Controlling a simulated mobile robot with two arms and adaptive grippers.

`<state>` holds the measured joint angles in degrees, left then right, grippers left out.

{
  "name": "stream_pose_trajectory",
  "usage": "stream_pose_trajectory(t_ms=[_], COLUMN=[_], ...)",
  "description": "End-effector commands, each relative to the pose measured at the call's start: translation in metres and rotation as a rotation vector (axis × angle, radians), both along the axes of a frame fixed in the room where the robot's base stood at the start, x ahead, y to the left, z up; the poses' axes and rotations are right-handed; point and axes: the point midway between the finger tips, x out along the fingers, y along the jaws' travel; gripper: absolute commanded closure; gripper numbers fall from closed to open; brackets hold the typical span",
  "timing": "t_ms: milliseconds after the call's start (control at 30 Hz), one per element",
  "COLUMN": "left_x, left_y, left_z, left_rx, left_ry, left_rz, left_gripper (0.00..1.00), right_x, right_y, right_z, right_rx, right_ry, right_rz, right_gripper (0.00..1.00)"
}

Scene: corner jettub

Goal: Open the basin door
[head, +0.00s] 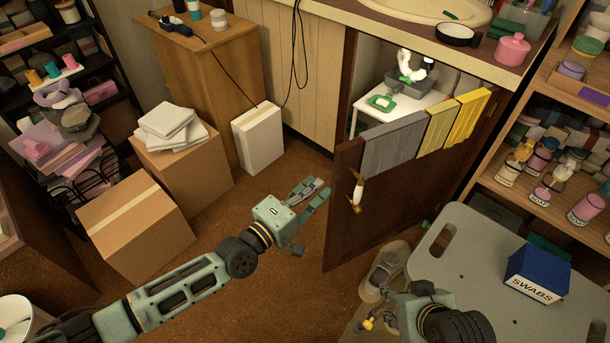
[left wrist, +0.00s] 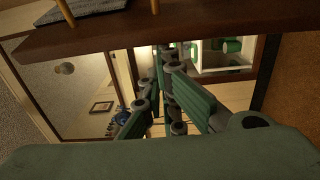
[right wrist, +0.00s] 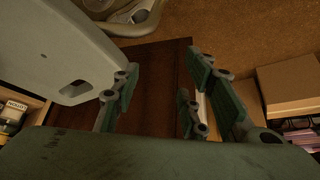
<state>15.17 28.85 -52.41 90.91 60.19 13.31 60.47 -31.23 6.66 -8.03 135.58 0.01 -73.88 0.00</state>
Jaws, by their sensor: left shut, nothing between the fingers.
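The basin door (head: 370,235) is dark brown and stands swung out from the basin cabinet, with the white inside of the cabinet (head: 400,60) showing behind it. A grey cloth (head: 393,145) and yellow cloths (head: 452,120) hang over its top edge. A white and brown handle (head: 357,194) sits near its free edge. My left gripper (head: 318,190) is shut and empty, just left of the door's free edge; its closed fingers also show in the left wrist view (left wrist: 167,108). My right gripper (right wrist: 160,100) is open and empty, with dark brown wood behind its fingers.
A grey stool or table top (head: 470,260) carrying a blue SWABS box (head: 538,273) stands right of the door. A shoe (head: 388,268) lies on the floor by the door. Cardboard boxes (head: 137,225) and a white box (head: 258,138) stand left. Brown floor is clear before the cabinet.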

Motion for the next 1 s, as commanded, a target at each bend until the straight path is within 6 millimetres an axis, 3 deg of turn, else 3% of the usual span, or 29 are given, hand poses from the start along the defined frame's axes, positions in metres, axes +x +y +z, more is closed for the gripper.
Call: stream_pose_trajectory(t_ms=[100, 200, 767, 1000], left_x=[-0.011, -0.019, -0.062, -0.098], left_y=[-0.014, -0.021, -0.049, -0.074], left_z=[0.006, 0.004, 0.001, 0.000], left_rx=[-0.006, -0.006, -0.003, -0.001], left_ry=[0.005, 0.005, 0.006, 0.011], left_rz=[0.018, 0.038, 0.120, 0.143], left_gripper=[1.00, 1.00, 1.00, 1.00], right_x=[-0.024, -0.035, -0.062, -0.082], right_y=[-0.008, -0.011, -0.014, -0.017], right_z=[-0.018, -0.042, -0.154, -0.192], right_rx=[-0.026, -0.039, -0.053, -0.056], right_ry=[0.131, 0.202, 0.303, 0.325], right_rz=[-0.009, -0.012, -0.004, 0.000], right_gripper=[0.60, 0.60, 0.60, 0.60])
